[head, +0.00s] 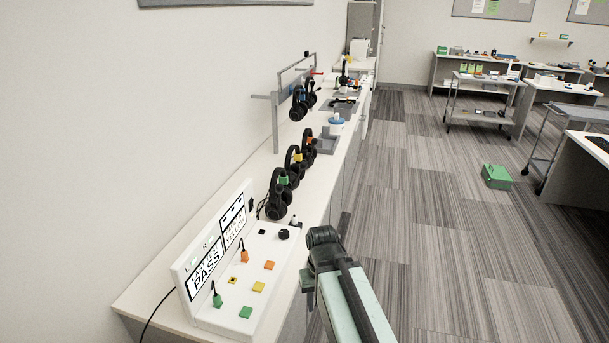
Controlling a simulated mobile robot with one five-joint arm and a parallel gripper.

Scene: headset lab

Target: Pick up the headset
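Several black headsets are in view, and I cannot tell which one the task means. Three stand in a row on the white counter (150,292): a near one with a green piece (276,206), a middle one with a yellow piece (290,171), and a far one with an orange piece (306,155). Further back, two dark headsets hang on a grey rack: a front one (298,104) and one behind it (311,97). My pale green arm rises at bottom centre, right of the counter edge. I see no gripper fingers and nothing held.
A white test panel (217,312) reading "PASS", with coloured squares and plugs, stands at the counter's near end. A grey rack post (275,125) rises behind the headsets. A green box (497,177) lies on the floor. The floor right of the counter is mostly clear; carts and benches stand beyond.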

